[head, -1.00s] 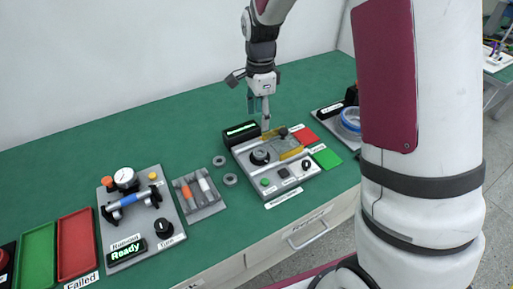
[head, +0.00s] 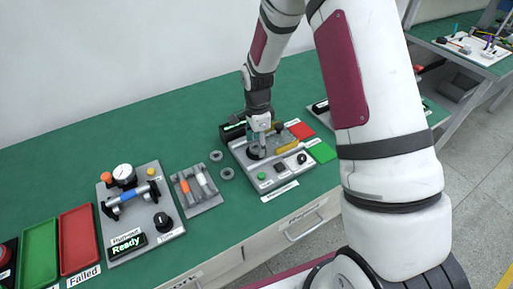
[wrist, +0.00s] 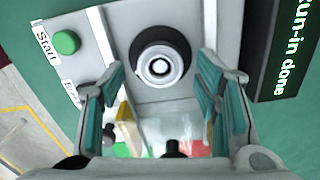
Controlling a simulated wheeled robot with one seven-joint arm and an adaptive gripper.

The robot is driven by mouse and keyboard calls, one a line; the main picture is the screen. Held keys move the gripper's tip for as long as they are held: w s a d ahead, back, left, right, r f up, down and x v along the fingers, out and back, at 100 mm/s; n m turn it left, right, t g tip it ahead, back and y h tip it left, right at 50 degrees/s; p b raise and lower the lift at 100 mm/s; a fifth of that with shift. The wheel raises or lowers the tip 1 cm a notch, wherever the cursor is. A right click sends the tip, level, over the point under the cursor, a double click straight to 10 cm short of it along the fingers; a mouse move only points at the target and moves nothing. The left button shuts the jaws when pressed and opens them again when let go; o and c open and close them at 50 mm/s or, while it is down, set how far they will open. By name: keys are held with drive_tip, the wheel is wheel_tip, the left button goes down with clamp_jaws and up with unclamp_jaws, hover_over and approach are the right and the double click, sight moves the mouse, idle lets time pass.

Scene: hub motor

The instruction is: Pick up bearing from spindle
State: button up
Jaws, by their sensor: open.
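The bearing (wrist: 160,66) is a silvery ring seated on the black round spindle of the grey run-in station (wrist: 198,25). In the head view the spindle (head: 255,152) is partly hidden by my gripper. My gripper (head: 260,138) is above the station, pointing down. In the wrist view my gripper (wrist: 162,85) is open, with a teal-padded finger on each side. The bearing lies between and slightly beyond the fingertips; I see no contact. The gripper is empty.
The station display (wrist: 290,50) reads "Run-in done". A green button (wrist: 66,42) sits beside the spindle, and a yellow bar (head: 287,146) lies behind. Two loose rings (head: 227,173) and a grey tray (head: 196,190) are to the left. Red and green pads are at right.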

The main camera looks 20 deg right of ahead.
drive_tip(key=shift+f, duration=0.25)
drive_tip(key=c, duration=1.2)
drive_tip(key=shift+c, duration=0.2)
drive_tip(key=shift+r, duration=0.15)
